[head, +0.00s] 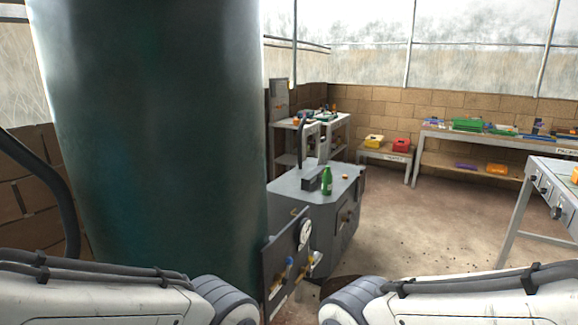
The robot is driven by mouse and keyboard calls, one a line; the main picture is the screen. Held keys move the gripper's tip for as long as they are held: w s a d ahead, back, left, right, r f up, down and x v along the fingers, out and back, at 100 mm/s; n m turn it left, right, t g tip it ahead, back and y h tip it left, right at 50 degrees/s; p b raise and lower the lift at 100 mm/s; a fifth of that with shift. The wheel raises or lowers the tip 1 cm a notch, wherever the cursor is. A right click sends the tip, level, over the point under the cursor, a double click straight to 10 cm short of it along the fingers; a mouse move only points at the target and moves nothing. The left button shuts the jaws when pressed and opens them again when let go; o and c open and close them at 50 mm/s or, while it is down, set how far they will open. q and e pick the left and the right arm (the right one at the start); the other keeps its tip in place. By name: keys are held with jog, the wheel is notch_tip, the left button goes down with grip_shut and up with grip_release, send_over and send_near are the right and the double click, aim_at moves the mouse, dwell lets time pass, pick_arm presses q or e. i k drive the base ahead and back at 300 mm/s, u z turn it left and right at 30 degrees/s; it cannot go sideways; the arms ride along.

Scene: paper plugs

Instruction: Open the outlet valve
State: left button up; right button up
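A dark upright panel (272,270) stands at the lower middle, beside a large dark green tank (150,130). A round white gauge (305,232) is mounted at the panel's upper right. Below it are small valve fittings: one with a blue part (288,267) and brass-coloured pieces, and a paler one (312,262) to its right. The fittings are too small for me to tell which is the outlet valve or how its handle is turned. My two white arms come in from the bottom left and bottom right. Neither gripper shows.
A grey cabinet (332,190) with a green bottle (327,180) on top stands behind the panel. A workbench (563,175) is at the right edge. Shelves with coloured boxes line the back wall. The floor (430,235) at right of centre is clear. A dark hose hangs at left.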

aim_at(289, 261)
jog(key=z, duration=0.5)
jog(key=i, duration=1)
jog(key=u, duration=0.15)
